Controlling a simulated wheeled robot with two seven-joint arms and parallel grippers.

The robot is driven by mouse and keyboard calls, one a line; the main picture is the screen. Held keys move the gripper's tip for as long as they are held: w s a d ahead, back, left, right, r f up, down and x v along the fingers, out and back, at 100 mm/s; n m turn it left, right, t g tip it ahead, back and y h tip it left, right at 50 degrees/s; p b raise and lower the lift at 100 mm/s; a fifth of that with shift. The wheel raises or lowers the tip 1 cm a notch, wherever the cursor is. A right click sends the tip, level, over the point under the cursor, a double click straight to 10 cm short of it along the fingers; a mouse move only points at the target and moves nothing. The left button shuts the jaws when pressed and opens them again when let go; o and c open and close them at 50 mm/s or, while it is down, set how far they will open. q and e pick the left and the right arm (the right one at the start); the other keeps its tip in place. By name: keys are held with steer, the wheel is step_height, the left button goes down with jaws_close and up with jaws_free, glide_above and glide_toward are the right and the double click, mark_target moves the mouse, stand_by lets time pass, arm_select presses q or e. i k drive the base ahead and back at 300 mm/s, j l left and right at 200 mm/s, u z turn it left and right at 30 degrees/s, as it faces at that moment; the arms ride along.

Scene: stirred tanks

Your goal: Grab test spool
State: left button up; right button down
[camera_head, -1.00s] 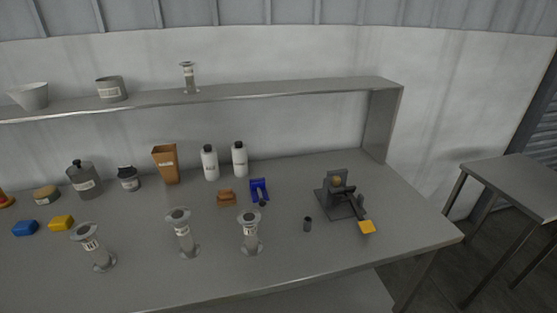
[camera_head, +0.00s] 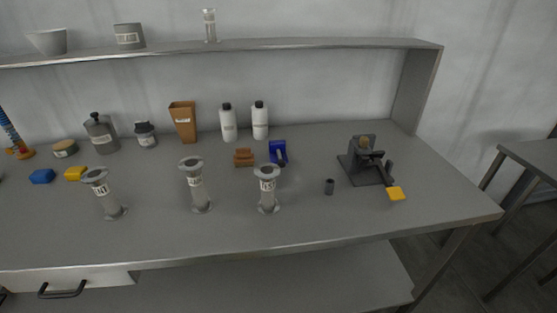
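Three grey flanged spools with white labels stand upright along the front of the workbench: a left one (camera_head: 105,196), a middle one (camera_head: 196,186) and a right one (camera_head: 267,189). The right spool's label seems to read "TEST", but the print is small. A similar, slimmer flanged piece (camera_head: 210,26) stands on the shelf. Neither of my grippers is in view.
The workbench (camera_head: 330,225) is clear along its front right. White bottles (camera_head: 228,123) and an orange container (camera_head: 184,123) stand behind the spools, under the shelf (camera_head: 300,47).

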mark_target(268, 207)
steer(key=l+u, duration=0.3)
steer(key=l, duration=0.25)
steer(key=l+u, duration=0.25)
steer(key=l, duration=0.3)
steer(key=l+u, duration=0.3)
steer(key=l, duration=0.25)
steer(key=k+l+u, duration=0.25)
steer(key=l, duration=0.25)
steer(key=i, duration=0.1)
